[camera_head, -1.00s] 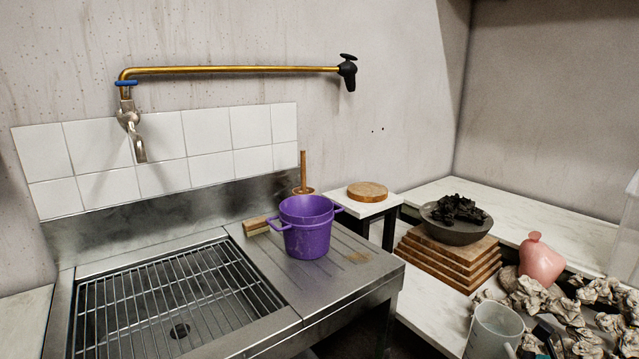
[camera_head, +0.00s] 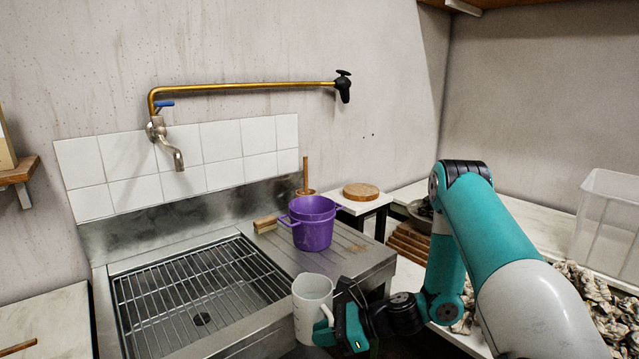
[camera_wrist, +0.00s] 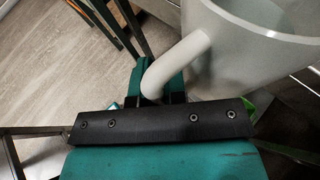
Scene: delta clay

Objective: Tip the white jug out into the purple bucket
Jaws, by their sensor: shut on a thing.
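The white jug (camera_head: 311,302) is upright in front of the sink unit's front edge. My gripper (camera_head: 328,333) is shut on its handle, at the jug's right side in the head view. In the wrist view my gripper (camera_wrist: 160,88) has its teal fingers around the white handle, and the jug (camera_wrist: 240,45) fills the upper right. Its contents cannot be made out. The purple bucket (camera_head: 313,232) stands upright on the steel drainboard, beyond the jug and apart from it.
The sink's wire grid (camera_head: 200,290) lies left of the bucket. A wooden brush block (camera_head: 266,223) is beside the bucket, and a wooden handle (camera_head: 306,172) rises behind it. A round board (camera_head: 361,190) sits on a small stand. Crumpled paper (camera_head: 580,280) and a clear bin (camera_head: 607,225) are at right.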

